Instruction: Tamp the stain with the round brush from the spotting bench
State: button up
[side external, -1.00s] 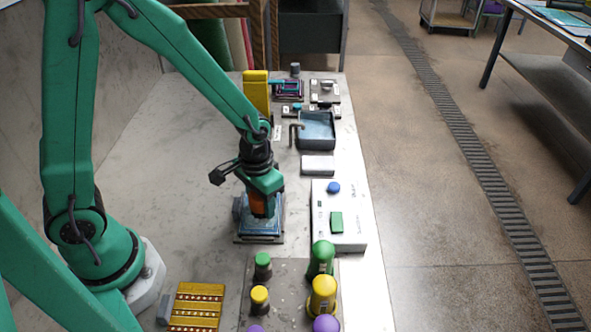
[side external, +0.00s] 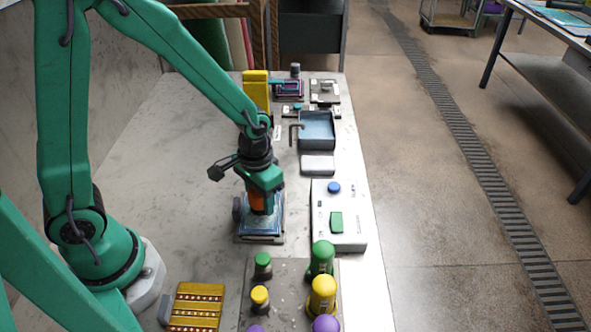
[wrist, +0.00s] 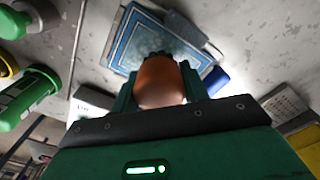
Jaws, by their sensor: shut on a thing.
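My gripper (side external: 261,192) is shut on the orange-brown handle of the round brush (wrist: 160,82). The brush (side external: 257,205) is roughly upright over the small blue rug piece (side external: 262,229). In the wrist view its dark lower end overlaps the blue rug (wrist: 131,46) with its pale border. I cannot tell whether the bristles touch the rug. The stain is not visible; the brush and gripper cover part of the rug.
A white panel (side external: 347,236) with a blue knob and green switch is right of the rug. Green, yellow and purple capped bottles (side external: 322,294) stand in front. A dark tray (side external: 317,131) and yellow block (side external: 256,92) are behind.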

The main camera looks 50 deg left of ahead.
jog(key=shift+f, duration=0.35)
dwell(1.3)
jog(key=shift+r, duration=0.4)
jog(key=shift+f, duration=0.65)
dwell(1.9)
jog(key=shift+r, duration=0.6)
jog(key=shift+f, duration=0.7)
dwell(1.5)
jog(key=shift+r, duration=0.1)
